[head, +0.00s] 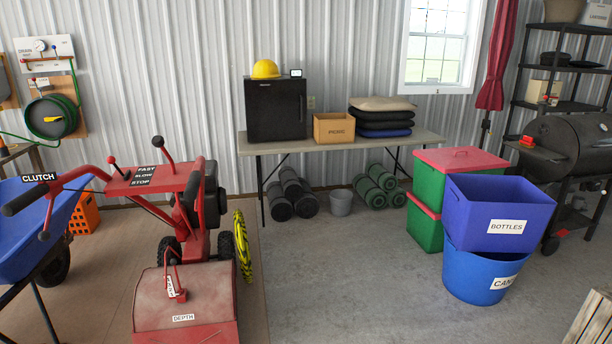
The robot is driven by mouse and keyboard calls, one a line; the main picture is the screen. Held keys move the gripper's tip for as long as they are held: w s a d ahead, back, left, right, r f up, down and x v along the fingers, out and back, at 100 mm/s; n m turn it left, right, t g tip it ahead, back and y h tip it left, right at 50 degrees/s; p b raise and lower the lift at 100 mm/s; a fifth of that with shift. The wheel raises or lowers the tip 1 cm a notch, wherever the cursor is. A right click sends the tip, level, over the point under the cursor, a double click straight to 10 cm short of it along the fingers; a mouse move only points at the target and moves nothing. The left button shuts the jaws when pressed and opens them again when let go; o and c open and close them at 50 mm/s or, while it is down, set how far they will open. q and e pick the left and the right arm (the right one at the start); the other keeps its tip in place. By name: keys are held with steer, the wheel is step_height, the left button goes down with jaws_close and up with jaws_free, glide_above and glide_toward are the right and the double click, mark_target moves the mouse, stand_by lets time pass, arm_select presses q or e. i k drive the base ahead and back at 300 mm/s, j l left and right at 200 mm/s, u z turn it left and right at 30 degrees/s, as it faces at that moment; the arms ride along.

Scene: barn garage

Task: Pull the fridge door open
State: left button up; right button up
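A small black fridge (275,112) stands on the left part of a long folding table (400,144) against the far wall. Its door looks closed, and a thin upright line, perhaps the handle, shows near its right front edge. Neither of my grippers is in the head view, and the fridge is well away across the floor.
A red tiller (185,290) and blue wheelbarrow (40,225) stand at the left. A blue bottles bin (490,195), cans bin (470,270) and green crates (435,180) stand at the right. Rolled mats (292,195) and a bucket (341,202) lie under the table. The middle concrete floor (345,275) is clear.

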mark_target(277, 109)
steer(key=i+l+z, duration=0.2)
steer(key=i, duration=0.65)
steer(key=i+j+z, duration=0.2)
steer(key=i, duration=0.6)
steer(key=i+z, duration=0.2)
steer(key=i, duration=0.65)
steer(key=i+j+u, duration=0.1)
steer(key=i+u, duration=0.15)
steer(key=i, duration=0.3)
steer(key=i+u, duration=0.25)
steer(key=i, duration=0.35)
steer(key=i+l+u, duration=0.25)
steer(key=i, duration=0.3)
steer(key=i+l+u, duration=0.25)
steer(key=i, duration=0.35)
steer(key=j, duration=0.05)
